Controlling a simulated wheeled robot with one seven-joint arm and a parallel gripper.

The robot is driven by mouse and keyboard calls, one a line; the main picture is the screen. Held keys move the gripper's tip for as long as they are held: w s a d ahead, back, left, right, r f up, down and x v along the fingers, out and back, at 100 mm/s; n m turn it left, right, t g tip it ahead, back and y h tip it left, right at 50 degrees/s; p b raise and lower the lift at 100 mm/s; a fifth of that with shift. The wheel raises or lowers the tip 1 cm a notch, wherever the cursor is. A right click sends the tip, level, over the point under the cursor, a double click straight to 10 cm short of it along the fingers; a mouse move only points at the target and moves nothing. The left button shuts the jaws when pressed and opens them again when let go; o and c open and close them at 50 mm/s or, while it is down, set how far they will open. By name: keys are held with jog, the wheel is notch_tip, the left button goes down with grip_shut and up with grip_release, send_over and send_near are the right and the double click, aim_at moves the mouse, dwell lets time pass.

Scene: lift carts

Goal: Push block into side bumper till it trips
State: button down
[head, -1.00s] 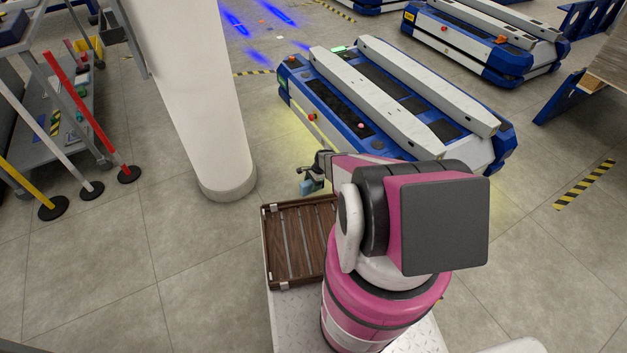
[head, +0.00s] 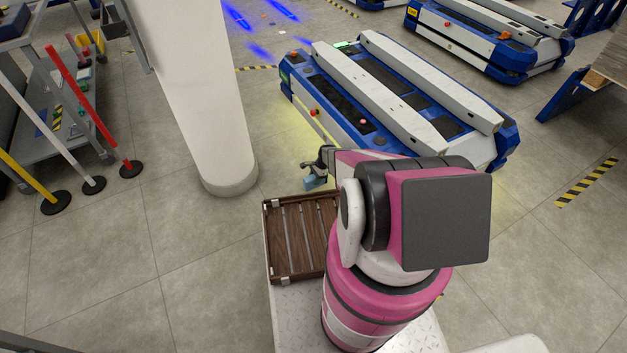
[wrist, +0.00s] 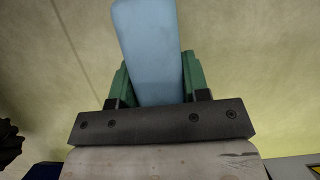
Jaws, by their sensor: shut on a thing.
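My gripper (head: 315,181) is shut on a light blue block (wrist: 146,50). In the wrist view the block stands between the two green fingers and reaches past their tips. In the head view the block is small, low beside the near side of the blue and white lift cart (head: 350,128), and a gap of floor seems to lie between them. I cannot tell which part is the bumper. My arm hides the cart's near right part.
A white column (head: 205,110) stands close on the left. A wooden slatted tray (head: 303,238) lies on my base. Another cart (head: 470,45) is at the back right. Posts and a shelf trolley (head: 75,110) are at far left. Floor between column and cart is open.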

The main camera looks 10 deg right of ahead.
jog(key=shift+w+d, duration=0.3)
jog(key=shift+d, duration=0.6)
jog(key=shift+w+d, duration=0.3)
jog(key=shift+d, duration=0.6)
jog(key=shift+d, duration=0.25)
jog(key=shift+w+d, duration=0.25)
jog(key=shift+d, duration=0.5)
jog(key=shift+w+d, duration=0.25)
jog(key=shift+d, duration=0.45)
jog(key=shift+w+d, duration=0.25)
jog(key=shift+d, duration=0.5)
jog(key=shift+w+d, duration=0.1)
jog(key=shift+d, duration=0.05)
